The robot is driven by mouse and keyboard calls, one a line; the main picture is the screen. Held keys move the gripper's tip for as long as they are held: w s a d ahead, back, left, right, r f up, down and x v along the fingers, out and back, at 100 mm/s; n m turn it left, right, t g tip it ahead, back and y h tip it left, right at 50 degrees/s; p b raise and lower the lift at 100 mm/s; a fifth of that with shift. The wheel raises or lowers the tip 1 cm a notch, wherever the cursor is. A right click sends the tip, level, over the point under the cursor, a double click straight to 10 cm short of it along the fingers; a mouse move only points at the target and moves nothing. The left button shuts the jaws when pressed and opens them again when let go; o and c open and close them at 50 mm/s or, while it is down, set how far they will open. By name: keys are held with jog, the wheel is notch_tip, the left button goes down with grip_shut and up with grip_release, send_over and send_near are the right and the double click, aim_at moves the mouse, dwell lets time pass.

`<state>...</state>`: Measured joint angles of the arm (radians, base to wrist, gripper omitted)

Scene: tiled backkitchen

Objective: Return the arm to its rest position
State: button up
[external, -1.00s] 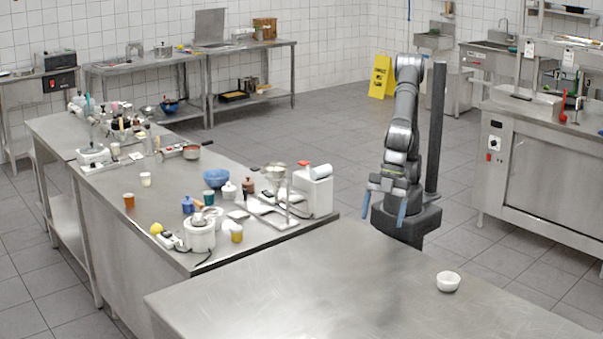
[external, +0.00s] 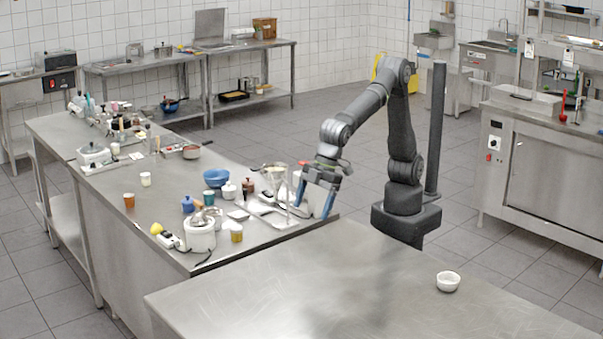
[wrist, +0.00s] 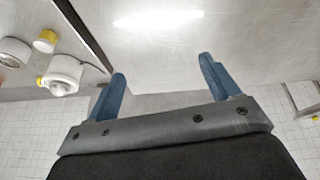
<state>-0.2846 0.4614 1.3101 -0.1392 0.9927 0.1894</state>
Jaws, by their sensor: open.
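My arm (external: 399,130) stands on its base behind the front steel table, bent over to the left. My gripper (external: 314,212) points down with its blue fingers apart and nothing between them. In the external view it shows at the right end of the cluttered counter, in front of a white appliance that it partly hides. I cannot tell whether it touches anything there. In the wrist view the two blue fingers (wrist: 162,82) are wide apart with bare steel and a gap beyond them.
The front steel table (external: 330,290) is bare except for a white bowl (external: 448,281) at its right. A dark post (external: 436,130) stands beside my arm.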

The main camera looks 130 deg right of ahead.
jog(key=w+d+m, duration=0.1)
jog(key=w+d, duration=0.1)
jog(key=d, duration=0.5)
jog(key=shift+w+h, duration=0.3)
